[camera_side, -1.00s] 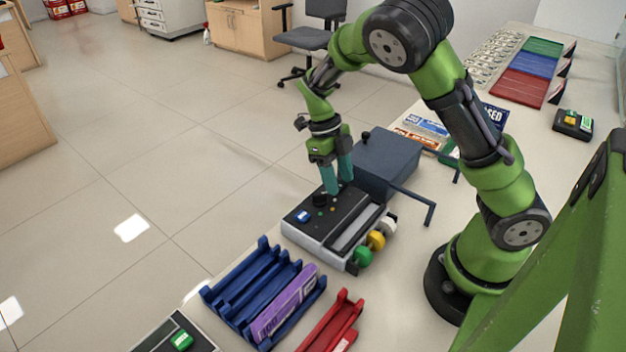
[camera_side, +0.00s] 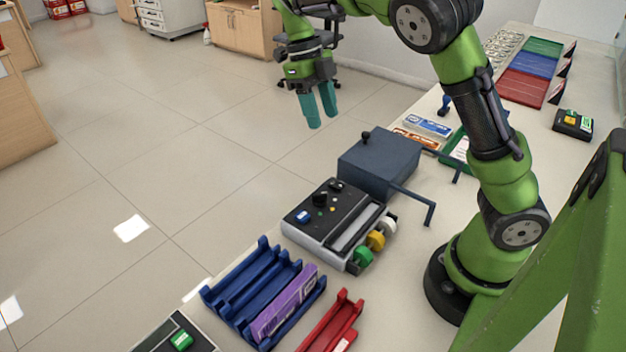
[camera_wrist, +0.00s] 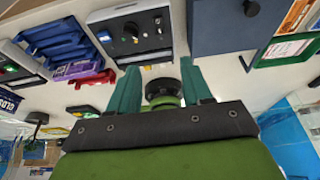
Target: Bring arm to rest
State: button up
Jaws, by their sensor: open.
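My gripper (camera_side: 318,108) is open and empty, with two teal fingers pointing down. In the side view it is raised well above the counter, up and left of the dark blue-grey box, with floor behind it. In the wrist view the fingers of my gripper (camera_wrist: 160,92) stand apart with nothing between them. The arm is bent over from its base on the counter.
A black-topped device (camera_side: 335,215) with knobs and coloured rolls stands beside the dark box (camera_side: 380,160). A blue rack (camera_side: 245,285) holds a purple pack (camera_side: 285,303). A red rack (camera_side: 335,320) is nearby. Coloured trays (camera_side: 528,65) lie at the back right.

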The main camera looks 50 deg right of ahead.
jog(key=shift+w+r, duration=0.25)
jog(key=shift+r, duration=0.45)
jog(key=s+a+r+n+t, duration=0.1)
jog(key=s+n, duration=0.4)
jog(key=n, duration=0.5)
jog(key=s+a+n+t+y, duration=0.1)
jog(key=s+a+n+t, duration=0.2)
jog(key=n, duration=0.8)
jog(key=s+a+r+n+t+y, duration=0.1)
jog(key=s+a+n+t, duration=0.2)
jog(key=s+n+t, duration=0.4)
jog(key=n, duration=0.4)
jog(key=shift+r, duration=0.35)
